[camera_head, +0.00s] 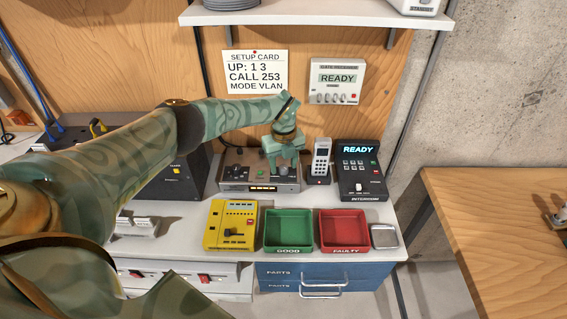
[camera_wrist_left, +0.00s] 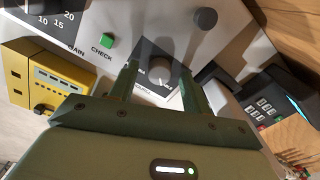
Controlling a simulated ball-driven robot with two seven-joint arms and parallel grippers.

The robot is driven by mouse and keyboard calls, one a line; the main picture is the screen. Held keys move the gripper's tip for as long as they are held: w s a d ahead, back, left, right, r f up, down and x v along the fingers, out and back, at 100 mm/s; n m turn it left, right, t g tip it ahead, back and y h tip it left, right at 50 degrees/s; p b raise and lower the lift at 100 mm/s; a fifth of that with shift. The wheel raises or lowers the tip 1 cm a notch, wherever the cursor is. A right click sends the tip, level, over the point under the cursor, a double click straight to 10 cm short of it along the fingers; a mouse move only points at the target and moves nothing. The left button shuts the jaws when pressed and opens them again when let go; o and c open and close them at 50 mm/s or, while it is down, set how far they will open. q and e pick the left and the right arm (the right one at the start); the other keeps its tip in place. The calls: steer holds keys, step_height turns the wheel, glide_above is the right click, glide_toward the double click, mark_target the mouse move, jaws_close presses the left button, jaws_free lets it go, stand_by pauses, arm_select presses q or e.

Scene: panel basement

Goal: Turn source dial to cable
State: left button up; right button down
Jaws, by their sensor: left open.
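A grey tuner-like box (camera_head: 258,187) with knobs and a lit front strip stands on the white bench. My left gripper (camera_head: 284,158) is over its right part, pointing down, and open. A darker knob (camera_wrist_left: 205,18) stands farther up that panel. My right gripper is not in view.
A cordless handset (camera_head: 321,160) and a black intercom (camera_head: 361,172) stand right of the box. In front are a yellow unit (camera_head: 230,225), a green tray (camera_head: 288,250) and a red tray (camera_head: 342,250). A setup card (camera_head: 254,72) reads "UP: 1 3, CALL 253, MODE VLAN".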

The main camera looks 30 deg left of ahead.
mark_target(283, 167)
arm_select(q)
step_height(283, 167, up, 12)
steer(key=shift+p, duration=0.45)
steer(key=shift+f, duration=0.15)
